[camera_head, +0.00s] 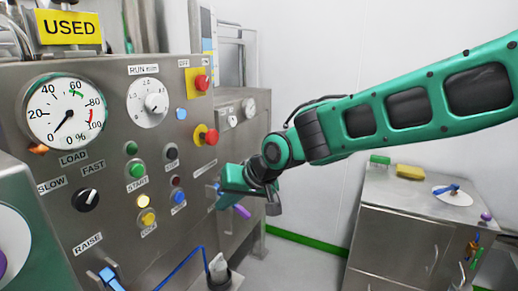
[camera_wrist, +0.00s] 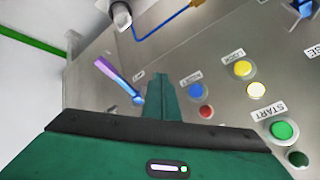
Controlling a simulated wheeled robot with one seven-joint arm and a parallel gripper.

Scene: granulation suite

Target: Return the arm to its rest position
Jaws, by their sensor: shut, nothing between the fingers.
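My green arm (camera_head: 400,108) reaches in from the right in the head view. My gripper (camera_head: 222,194) is at its left end, in front of the right part of the steel control panel (camera_head: 110,240). The gripper also shows in the wrist view (camera_wrist: 168,84), where its fingers are together and hold nothing. A lever with a purple grip (camera_head: 241,211) shows just below the gripper. In the wrist view the lever (camera_wrist: 118,78) lies to the left of the fingertips. I cannot tell whether they touch.
The panel carries a gauge (camera_head: 67,112), a RUN dial (camera_head: 148,100), a red stop button (camera_head: 201,82) and several coloured buttons. A blue cable (camera_head: 180,266) runs along its lower part. A steel cabinet (camera_head: 395,235) stands at right. White wall and open floor lie between.

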